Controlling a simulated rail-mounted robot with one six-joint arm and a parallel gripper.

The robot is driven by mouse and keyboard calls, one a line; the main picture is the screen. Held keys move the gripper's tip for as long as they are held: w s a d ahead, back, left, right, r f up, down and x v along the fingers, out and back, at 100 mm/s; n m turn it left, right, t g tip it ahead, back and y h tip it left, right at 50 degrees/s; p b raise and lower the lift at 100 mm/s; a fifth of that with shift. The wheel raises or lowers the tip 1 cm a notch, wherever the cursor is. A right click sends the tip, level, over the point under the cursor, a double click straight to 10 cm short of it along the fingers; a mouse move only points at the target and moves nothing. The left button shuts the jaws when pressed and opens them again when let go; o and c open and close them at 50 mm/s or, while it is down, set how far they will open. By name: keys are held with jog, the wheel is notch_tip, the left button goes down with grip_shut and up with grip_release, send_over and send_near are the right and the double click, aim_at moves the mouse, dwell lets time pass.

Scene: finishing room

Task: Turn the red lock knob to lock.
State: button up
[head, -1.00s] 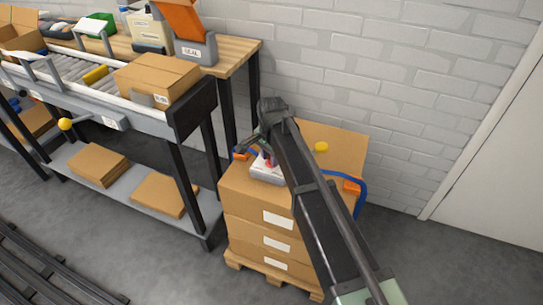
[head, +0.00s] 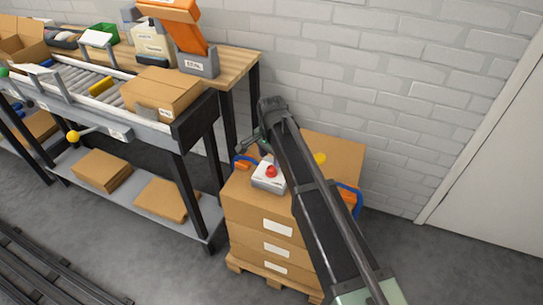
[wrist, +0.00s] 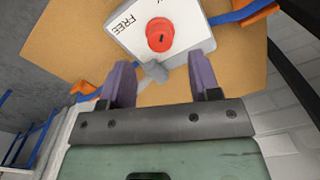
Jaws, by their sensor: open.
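The red lock knob (head: 271,171) sits on a pale box (head: 268,183) on top of the carton stack. In the wrist view the knob (wrist: 160,35) is round with a small dark mark at its centre. The box face (wrist: 190,40) shows the word FREE at its left; other lettering at the top is cut off. A grey lever-like piece (wrist: 153,72) sticks out from the box edge. My gripper (wrist: 164,75) is open, its two purple fingers apart and empty. The fingertips are short of the knob in the picture. My arm hides part of the carton top in the head view.
The carton stack (head: 262,213) stands on a wooden pallet (head: 262,272) beside a white brick wall (head: 400,90). Blue straps with orange clips (head: 243,162) lie on its top. A roller conveyor with a carton (head: 162,92) stands to the left.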

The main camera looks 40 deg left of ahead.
aim_at(272, 169)
notch_tip(272, 169, up, 6)
jog(key=p, duration=0.4)
jog(key=shift+f, duration=0.1)
jog(key=d+n, duration=0.1)
jog(key=d, duration=5.8)
notch_tip(272, 169, up, 14)
jog(key=p, duration=1.4)
jog(key=shift+d+r, duration=0.25)
jog(key=shift+d, duration=0.1)
